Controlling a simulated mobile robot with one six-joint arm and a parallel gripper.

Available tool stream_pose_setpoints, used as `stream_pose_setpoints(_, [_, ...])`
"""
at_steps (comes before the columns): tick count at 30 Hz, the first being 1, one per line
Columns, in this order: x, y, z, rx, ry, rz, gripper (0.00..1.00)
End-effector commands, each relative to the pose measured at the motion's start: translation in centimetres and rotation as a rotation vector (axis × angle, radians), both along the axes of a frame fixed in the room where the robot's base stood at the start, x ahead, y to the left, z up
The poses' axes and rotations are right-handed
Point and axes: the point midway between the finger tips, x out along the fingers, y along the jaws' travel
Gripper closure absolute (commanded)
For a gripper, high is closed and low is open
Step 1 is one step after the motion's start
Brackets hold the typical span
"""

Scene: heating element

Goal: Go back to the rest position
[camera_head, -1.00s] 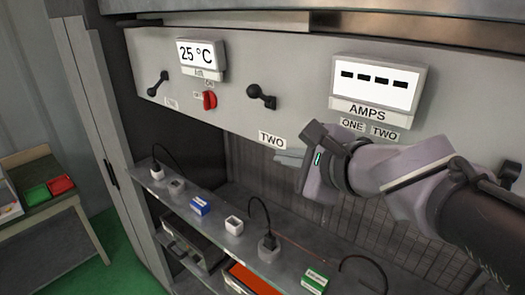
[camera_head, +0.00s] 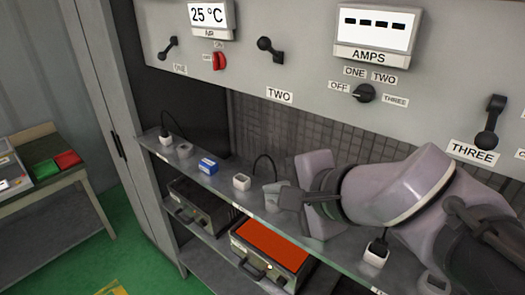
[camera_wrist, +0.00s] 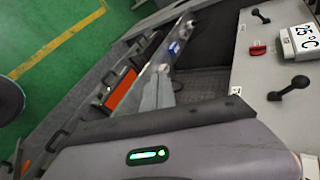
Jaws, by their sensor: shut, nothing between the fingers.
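My gripper (camera_head: 280,196) is shut and empty in the head view. It points left, in front of the shelf (camera_head: 222,184) with the small sockets and blocks. My arm comes in from the right and hides part of the shelf. In the wrist view my shut gripper (camera_wrist: 158,92) shows as grey fingers over the shelf edge, beside the control panel (camera_wrist: 262,75). No object is between the fingers.
The panel carries the AMPS display (camera_head: 376,32), a rotary knob (camera_head: 364,93), a red switch (camera_head: 219,61) and lever THREE (camera_head: 490,122). An orange-topped case (camera_head: 270,248) sits below. A side table (camera_head: 50,165) stands left. Green floor (camera_head: 140,250) is open.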

Motion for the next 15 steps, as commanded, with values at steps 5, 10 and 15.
stream_pose_setpoints(5, [-0.3,0.0,-0.5,-0.020,0.000,0.013,1.00])
stream_pose_setpoints(10, [-0.4,-0.1,-0.5,-0.021,0.000,0.013,1.00])
stream_pose_setpoints(15, [-0.8,-0.1,-2.1,-0.043,-0.001,0.027,1.00])
